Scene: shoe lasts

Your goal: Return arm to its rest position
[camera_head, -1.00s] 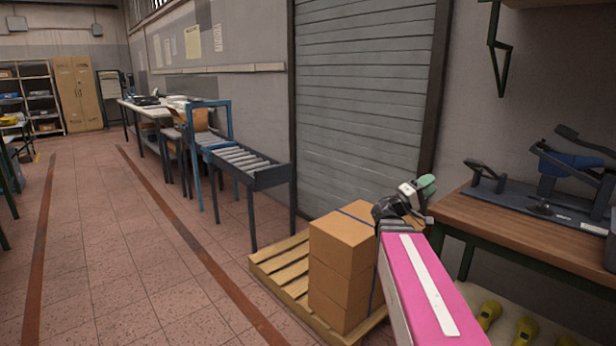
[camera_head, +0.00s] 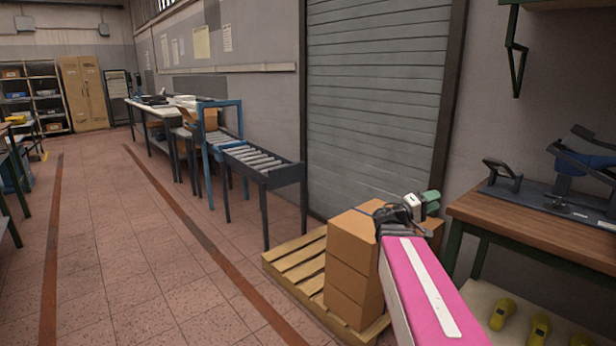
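My arm, with a pink and white cover, reaches in from the bottom edge right of centre. My gripper (camera_head: 418,208) is at its far end, a dark wrist with white and green parts. In the picture it overlaps the top of the stacked cardboard boxes (camera_head: 352,262). The fingers are too small and partly hidden, so I cannot tell whether they are open or shut. I see nothing clearly held.
The boxes stand on a wooden pallet (camera_head: 297,262). A wooden workbench (camera_head: 530,222) with a dark device (camera_head: 575,190) is at right, yellow shoe lasts (camera_head: 502,313) on its lower shelf. A roller conveyor (camera_head: 262,165) stands beyond. The tiled floor at left is clear.

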